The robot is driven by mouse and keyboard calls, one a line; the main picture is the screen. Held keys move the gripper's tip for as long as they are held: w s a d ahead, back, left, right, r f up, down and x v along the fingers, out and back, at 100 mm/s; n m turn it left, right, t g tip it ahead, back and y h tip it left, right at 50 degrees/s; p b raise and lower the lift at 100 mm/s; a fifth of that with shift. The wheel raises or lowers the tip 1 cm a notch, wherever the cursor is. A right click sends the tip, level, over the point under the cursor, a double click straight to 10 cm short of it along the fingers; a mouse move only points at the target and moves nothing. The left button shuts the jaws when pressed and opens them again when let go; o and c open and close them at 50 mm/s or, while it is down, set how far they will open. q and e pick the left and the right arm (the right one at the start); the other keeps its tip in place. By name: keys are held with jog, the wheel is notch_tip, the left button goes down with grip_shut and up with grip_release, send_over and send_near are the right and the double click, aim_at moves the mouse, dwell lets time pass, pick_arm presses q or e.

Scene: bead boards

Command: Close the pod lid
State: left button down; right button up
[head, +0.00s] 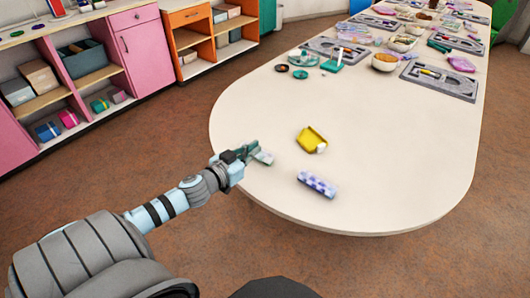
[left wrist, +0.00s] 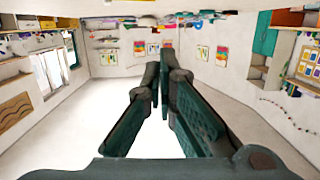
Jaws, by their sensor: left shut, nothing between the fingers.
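A small yellow object (head: 309,139) with a white end lies on the near part of the table. It looks like the pod, with a raised flap, but it is too small to tell how far its lid stands open. My left gripper (head: 264,156) is shut and empty, over the table's left edge, to the left of the yellow object and apart from it. In the left wrist view the fingers (left wrist: 162,78) meet at the tips with nothing between them; the pod is not seen there. My right gripper is not in view.
A purple and white checkered block (head: 317,184) lies just below the yellow object. The white table (head: 400,150) is otherwise clear nearby. Green and dark round pieces (head: 301,74), bowls (head: 385,62) and grey boards (head: 438,80) crowd its far part. Pink shelves (head: 140,50) stand at left.

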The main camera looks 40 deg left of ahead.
pick_arm(q)
jog(key=b, duration=0.8)
send_over(268, 155)
jog(key=shift+d+f, duration=0.1)
jog(key=shift+f, duration=0.85)
jog(key=shift+s+f+p, duration=0.55)
jog(key=shift+s+f, duration=0.25)
jog(key=shift+f, duration=0.25)
jog(key=shift+s+f, duration=0.3)
jog(key=shift+s, duration=0.15)
jog(key=shift+w, duration=0.1)
